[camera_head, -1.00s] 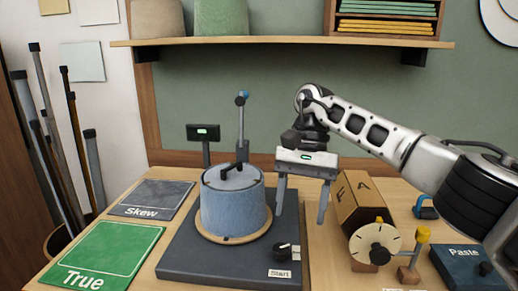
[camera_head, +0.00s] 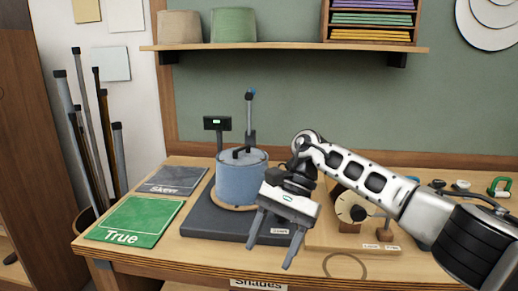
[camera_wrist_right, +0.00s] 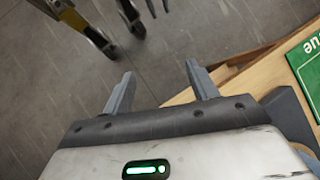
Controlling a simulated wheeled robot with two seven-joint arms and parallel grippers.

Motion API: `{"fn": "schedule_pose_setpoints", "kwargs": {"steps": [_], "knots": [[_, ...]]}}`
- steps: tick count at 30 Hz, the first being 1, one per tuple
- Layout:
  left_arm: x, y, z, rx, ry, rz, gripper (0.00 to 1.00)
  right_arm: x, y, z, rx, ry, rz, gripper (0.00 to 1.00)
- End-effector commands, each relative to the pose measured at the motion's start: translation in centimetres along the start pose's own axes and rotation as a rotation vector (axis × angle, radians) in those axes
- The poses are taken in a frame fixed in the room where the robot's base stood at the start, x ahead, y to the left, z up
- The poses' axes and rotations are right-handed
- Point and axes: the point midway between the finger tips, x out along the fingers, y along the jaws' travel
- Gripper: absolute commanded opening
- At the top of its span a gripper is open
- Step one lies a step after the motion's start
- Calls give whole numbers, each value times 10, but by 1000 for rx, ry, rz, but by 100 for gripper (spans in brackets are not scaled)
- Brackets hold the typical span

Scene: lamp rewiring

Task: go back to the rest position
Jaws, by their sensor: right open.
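My right gripper (camera_head: 269,256) is open and empty in the head view. Its fingers point down in front of the dark base plate (camera_head: 197,222), near the table's front edge. In the right wrist view its two fingers (camera_wrist_right: 160,70) stand apart with nothing between them, with grey floor beyond. The blue lampshade (camera_head: 238,185) sits upright on the base plate, behind and left of the gripper. My left gripper does not show in the head view.
The green True mat (camera_head: 135,222) and the grey Skew mat (camera_head: 172,181) lie at the left. A dial (camera_head: 350,207) stands right of the gripper, partly behind my arm. A shelf (camera_head: 285,47) runs along the wall. Floor shows before the table (camera_wrist_right: 50,110).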

Motion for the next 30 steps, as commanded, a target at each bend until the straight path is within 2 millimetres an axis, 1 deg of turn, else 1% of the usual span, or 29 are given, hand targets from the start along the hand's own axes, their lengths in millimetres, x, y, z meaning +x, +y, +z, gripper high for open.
{"fn": "schedule_pose_setpoints", "kwargs": {"steps": [1, 3, 5, 6, 8, 9, 11, 12, 14, 15, 17, 18, 20, 21, 23, 24, 25, 26, 27, 29, 30], "knots": [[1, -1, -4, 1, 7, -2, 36, 16, -6, 5, 17, -52, -38, 59], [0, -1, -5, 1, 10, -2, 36, 38, -17, 14, 56, -133, -104, 59], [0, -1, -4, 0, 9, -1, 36, 55, -27, 24, 102, -216, -167, 59], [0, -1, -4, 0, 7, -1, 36, 67, -34, 32, 141, -281, -211, 59], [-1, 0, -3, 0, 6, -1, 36, 83, -44, 45, 216, -398, -284, 59], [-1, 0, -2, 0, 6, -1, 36, 93, -52, 55, 279, -491, -337, 59], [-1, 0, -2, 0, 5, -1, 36, 104, -63, 70, 403, -660, -420, 59], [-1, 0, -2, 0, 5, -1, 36, 108, -69, 79, 504, -789, -473, 59], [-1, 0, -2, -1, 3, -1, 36, 108, -76, 86, 673, -995, -543, 59], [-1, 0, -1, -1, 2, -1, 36, 105, -78, 87, 791, -1134, -581, 59], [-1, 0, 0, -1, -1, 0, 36, 100, -76, 81, 978, -1349, -621, 59], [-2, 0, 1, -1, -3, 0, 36, 98, -72, 73, 1106, -1495, -638, 59], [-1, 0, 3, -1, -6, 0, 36, 96, -61, 55, 1301, -1716, -649, 59], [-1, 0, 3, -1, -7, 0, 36, 96, -50, 41, 1434, -1869, -646, 59], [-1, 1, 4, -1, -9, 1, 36, 102, -28, 17, 1627, -2097, -629, 59], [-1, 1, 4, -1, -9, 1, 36, 109, -10, 0, 1753, -2254, -605, 59], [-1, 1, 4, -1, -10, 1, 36, 116, 6, -12, 1846, -2373, -584, 59], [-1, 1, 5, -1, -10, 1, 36, 125, 22, -24, -1858, 2395, 536, 59], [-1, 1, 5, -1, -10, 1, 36, 139, 47, -38, -1744, 2262, 441, 59], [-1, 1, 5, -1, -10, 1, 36, 161, 84, -54, -1577, 2080, 322, 59], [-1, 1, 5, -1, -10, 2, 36, 177, 108, -61, -1470, 1968, 257, 59]]}}
